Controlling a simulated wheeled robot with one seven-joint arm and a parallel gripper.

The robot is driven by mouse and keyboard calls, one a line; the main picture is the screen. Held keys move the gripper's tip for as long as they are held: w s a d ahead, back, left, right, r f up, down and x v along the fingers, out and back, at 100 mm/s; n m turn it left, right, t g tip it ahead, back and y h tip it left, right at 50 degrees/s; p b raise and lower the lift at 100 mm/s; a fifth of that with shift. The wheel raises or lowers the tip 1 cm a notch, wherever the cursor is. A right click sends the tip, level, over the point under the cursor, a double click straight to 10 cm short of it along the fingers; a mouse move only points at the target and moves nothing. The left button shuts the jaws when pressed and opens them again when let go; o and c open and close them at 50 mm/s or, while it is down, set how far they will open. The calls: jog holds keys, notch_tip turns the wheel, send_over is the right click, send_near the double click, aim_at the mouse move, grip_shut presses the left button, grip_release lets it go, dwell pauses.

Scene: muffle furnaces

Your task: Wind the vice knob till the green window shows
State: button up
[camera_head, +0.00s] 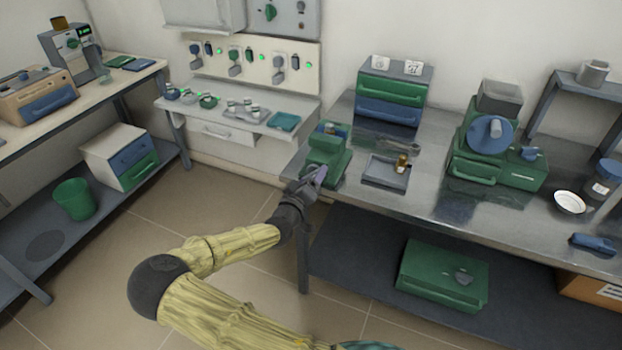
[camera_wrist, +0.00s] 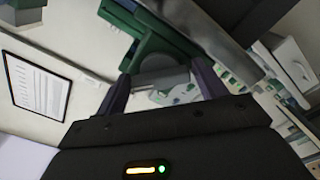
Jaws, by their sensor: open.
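The green vice (camera_head: 326,158) stands at the left front corner of the steel bench. A small blue and tan item shows at its top. My gripper (camera_head: 318,176) is at the vice's front side, just off the bench edge. In the wrist view the two fingers of my gripper (camera_wrist: 163,88) are spread apart. A grey rounded part (camera_wrist: 163,77), which looks like the vice knob, lies between the fingertips, with green vice body (camera_wrist: 150,45) behind it. I cannot tell whether either finger touches it. I see no green window that I can tell from the green body.
The steel bench (camera_head: 450,205) holds a grey tray (camera_head: 386,174) right of the vice, a green and blue drawer unit (camera_head: 391,95) behind, and a green machine with a blue wheel (camera_head: 489,135) farther right. A side shelf (camera_head: 240,122) stands left. Open floor lies in front.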

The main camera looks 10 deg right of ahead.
jog(key=c, duration=0.7)
jog(key=shift+m+b, duration=0.75)
jog(key=shift+m, duration=0.45)
jog(key=o, duration=0.7)
jog(key=shift+a, duration=0.1)
